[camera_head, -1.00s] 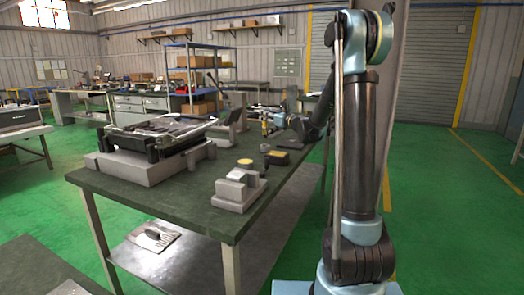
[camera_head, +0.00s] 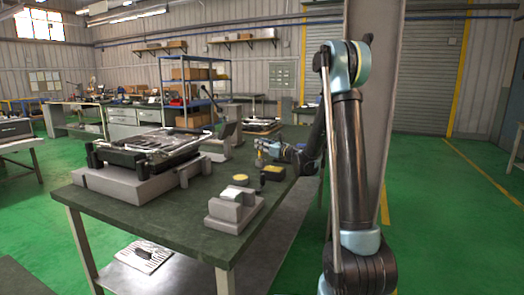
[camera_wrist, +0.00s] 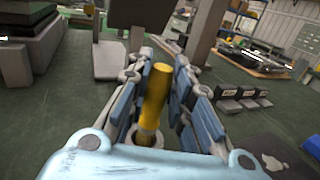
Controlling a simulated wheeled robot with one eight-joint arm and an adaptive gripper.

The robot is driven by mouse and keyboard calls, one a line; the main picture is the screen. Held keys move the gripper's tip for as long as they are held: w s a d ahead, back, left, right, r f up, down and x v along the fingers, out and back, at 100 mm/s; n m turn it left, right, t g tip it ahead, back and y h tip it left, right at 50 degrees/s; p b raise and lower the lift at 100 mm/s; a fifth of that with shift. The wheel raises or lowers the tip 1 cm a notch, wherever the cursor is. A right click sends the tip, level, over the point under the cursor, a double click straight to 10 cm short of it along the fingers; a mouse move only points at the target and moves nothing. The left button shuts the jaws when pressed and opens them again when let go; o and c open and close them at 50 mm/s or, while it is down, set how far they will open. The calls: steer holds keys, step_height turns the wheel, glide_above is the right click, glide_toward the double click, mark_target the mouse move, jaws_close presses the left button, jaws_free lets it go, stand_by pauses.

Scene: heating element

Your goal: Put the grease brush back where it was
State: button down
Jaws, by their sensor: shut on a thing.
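The grease brush shows as a yellow handle (camera_wrist: 156,95) between my gripper's fingers in the wrist view. In the head view it is a small yellow upright shape (camera_head: 257,161) under the fingertips. My gripper (camera_head: 262,150) is shut on the brush above the green-topped table (camera_head: 190,218); its fingers (camera_wrist: 160,98) flank the handle in the wrist view. A pale round ring (camera_wrist: 148,138) surrounds the lower end of the handle there. The bristles are hidden, and I cannot tell what the lower end touches.
A dark box with a yellow top (camera_head: 271,172), a yellow-topped round piece (camera_head: 240,179) and a grey block fixture (camera_head: 230,212) stand close by. A large machine on a grey base (camera_head: 120,185) fills the table's left. Bare tabletop lies between them.

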steer(key=shift+f, duration=0.8)
steer(key=c, duration=1.4)
jaws_free()
steer(key=shift+c, duration=0.2)
